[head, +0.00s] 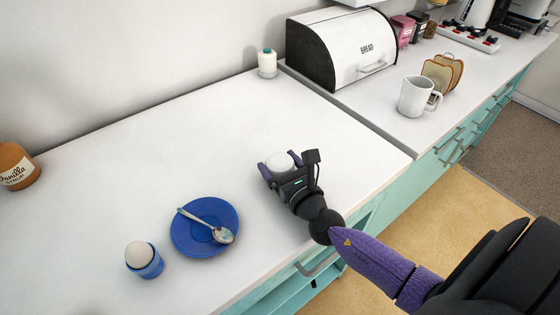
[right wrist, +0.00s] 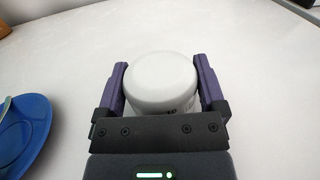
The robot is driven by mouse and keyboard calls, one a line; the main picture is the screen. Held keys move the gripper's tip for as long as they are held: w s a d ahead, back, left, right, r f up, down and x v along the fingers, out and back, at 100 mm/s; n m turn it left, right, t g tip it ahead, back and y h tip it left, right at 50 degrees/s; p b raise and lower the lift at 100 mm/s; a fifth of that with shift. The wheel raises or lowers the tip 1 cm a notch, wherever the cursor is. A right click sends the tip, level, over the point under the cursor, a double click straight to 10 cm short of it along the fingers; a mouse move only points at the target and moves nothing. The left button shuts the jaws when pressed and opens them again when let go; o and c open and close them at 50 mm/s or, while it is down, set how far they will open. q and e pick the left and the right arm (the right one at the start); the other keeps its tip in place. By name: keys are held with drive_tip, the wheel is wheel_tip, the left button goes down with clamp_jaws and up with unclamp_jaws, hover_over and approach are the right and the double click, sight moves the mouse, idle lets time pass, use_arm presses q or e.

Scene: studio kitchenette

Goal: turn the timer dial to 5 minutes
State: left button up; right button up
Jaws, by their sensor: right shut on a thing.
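The timer (head: 282,163) is a round white piece on the counter, seen between the fingers of my right gripper (head: 279,167). In the right wrist view the timer (right wrist: 162,80) shows a smooth pale top with a little dark marking on its near lower side, mostly hidden by the gripper body. The purple fingers of my right gripper (right wrist: 160,82) are on both sides of it, shut on it. No dial reading can be made out. My left gripper is not in view.
A blue saucer (head: 190,248) with a spoon (head: 205,225) and an egg in a blue cup (head: 150,267) stand left of my right gripper. A syrup jar (head: 16,166) is far left. A white bottle (head: 267,63), bread bin (head: 350,50) and mug (head: 414,97) are behind.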

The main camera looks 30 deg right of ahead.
drive_tip(key=o, duration=1)
drive_tip(key=shift+c, duration=0.2)
drive_tip(key=s, duration=1)
drive_tip(key=shift+a+b, duration=0.3)
